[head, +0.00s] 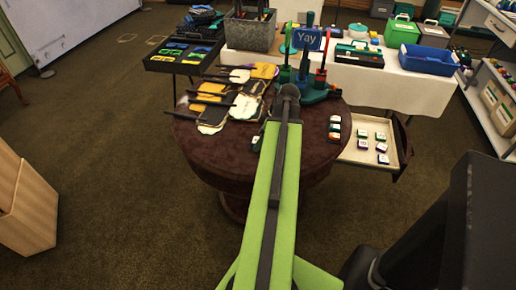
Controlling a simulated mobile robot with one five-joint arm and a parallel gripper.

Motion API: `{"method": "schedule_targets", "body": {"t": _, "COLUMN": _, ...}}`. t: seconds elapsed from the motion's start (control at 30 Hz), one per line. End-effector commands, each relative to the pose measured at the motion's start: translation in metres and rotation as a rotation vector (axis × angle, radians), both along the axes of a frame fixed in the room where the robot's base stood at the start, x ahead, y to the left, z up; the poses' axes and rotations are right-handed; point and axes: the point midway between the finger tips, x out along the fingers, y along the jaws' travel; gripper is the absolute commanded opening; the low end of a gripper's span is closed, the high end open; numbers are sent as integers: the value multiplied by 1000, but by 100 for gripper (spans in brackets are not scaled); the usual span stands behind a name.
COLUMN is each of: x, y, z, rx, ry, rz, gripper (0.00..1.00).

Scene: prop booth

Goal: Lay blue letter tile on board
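My green arm reaches forward over the dark round table (220,160), and its dark end joint hides part of the tabletop. I cannot make out my gripper's fingers. Several small white-topped tiles (381,148) with coloured sides, some purple or blue and some green, lie in a cream open drawer or tray (350,157) at the table's right. A short row of tiles (335,127) with dark, red and green sides lies on the tabletop right of my arm. The letters are too small to read. I cannot tell which tile is the blue one, nor identify the board.
Paddle-like pieces (213,115) cover the table's left half. Coloured upright stands (304,65) and a blue "Yay" sign (307,39) are behind my arm. A white-clothed table (390,80) bears a blue bin (428,60) and green box (402,33). Floor at left is open.

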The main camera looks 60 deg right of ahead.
Motion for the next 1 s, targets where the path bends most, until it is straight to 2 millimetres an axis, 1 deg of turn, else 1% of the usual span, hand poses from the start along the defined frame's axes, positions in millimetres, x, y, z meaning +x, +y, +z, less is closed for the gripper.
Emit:
{"method": "schedule_targets", "body": {"t": 0.13, "x": 0, "y": 0, "z": 2, "rx": 0, "ry": 0, "rz": 0, "gripper": 69}}
{"method": "schedule_targets", "body": {"t": 0.17, "x": 0, "y": 0, "z": 2, "rx": 0, "ry": 0, "rz": 0, "gripper": 68}}
{"method": "schedule_targets", "body": {"t": 0.6, "x": 0, "y": 0, "z": 2, "rx": 0, "ry": 0, "rz": -1, "gripper": 10}}
{"method": "schedule_targets", "body": {"t": 0.63, "x": 0, "y": 0, "z": 2, "rx": 0, "ry": 0, "rz": -1, "gripper": 6}}
{"method": "schedule_targets", "body": {"t": 0.67, "x": 0, "y": 0, "z": 2, "rx": 0, "ry": 0, "rz": -1, "gripper": 4}}
{"method": "schedule_targets", "body": {"t": 0.7, "x": 0, "y": 0, "z": 2, "rx": 0, "ry": 0, "rz": -1, "gripper": 0}}
{"method": "schedule_targets", "body": {"t": 0.87, "x": 0, "y": 0, "z": 2, "rx": 0, "ry": 0, "rz": -1, "gripper": 0}}
{"method": "schedule_targets", "body": {"t": 1.0, "x": 0, "y": 0, "z": 10, "rx": 0, "ry": 0, "rz": -1, "gripper": 0}}
